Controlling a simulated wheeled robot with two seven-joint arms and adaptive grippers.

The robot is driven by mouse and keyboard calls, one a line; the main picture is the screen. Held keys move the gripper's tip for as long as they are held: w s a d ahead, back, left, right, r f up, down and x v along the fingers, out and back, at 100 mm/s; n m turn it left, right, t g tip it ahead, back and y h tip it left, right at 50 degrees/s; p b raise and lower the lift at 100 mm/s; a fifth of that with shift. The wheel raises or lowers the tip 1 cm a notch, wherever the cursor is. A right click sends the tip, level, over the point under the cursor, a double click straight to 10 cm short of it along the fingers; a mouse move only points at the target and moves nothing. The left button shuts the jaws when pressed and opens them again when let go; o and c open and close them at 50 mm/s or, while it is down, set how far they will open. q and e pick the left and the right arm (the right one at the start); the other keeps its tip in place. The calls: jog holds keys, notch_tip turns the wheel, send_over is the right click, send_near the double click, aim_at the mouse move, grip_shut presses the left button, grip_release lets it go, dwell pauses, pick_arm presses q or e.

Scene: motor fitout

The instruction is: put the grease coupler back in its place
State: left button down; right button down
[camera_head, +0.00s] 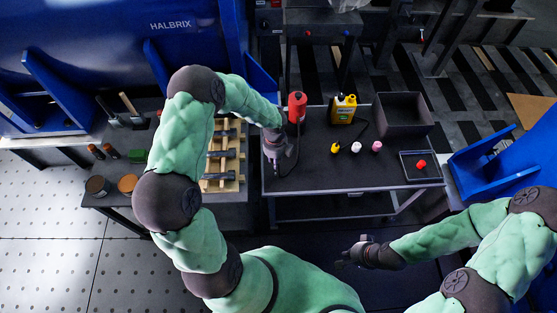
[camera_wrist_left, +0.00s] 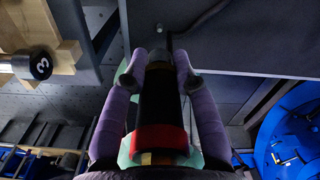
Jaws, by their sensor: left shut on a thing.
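My left gripper (camera_head: 278,158) is over the left part of the dark worktable, just in front of a red grease canister (camera_head: 297,107). In the left wrist view, its purple fingers (camera_wrist_left: 172,75) are shut on the grease coupler (camera_wrist_left: 160,100), a black cylinder with a red collar. The head view mostly hides the coupler behind the hand. A thin black hose (camera_head: 298,143) runs down from the canister and curves by the gripper. My right gripper (camera_head: 347,257) hangs low in front of the table, apart from everything; its finger gap is unclear.
A yellow-black container (camera_head: 344,109), small yellow, white and pink bottles, an open dark bin (camera_head: 402,114) and a tray (camera_head: 407,178) with a red piece share the worktable (camera_head: 320,182). Left of it is a wooden rack (camera_head: 232,186) with dark rods. The table's front middle is clear.

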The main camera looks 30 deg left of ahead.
dwell(0.3)
pick_arm(q)
jog(key=b, duration=0.4)
send_over(276, 173)
jog(key=shift+s+f, duration=0.1)
jog(key=shift+f, duration=2.8)
jog(key=shift+p, duration=0.6)
jog(key=shift+f+b, duration=1)
jog(key=shift+f, duration=0.5)
jog(key=c, duration=0.9)
grip_release()
notch_tip(276, 173, up, 12)
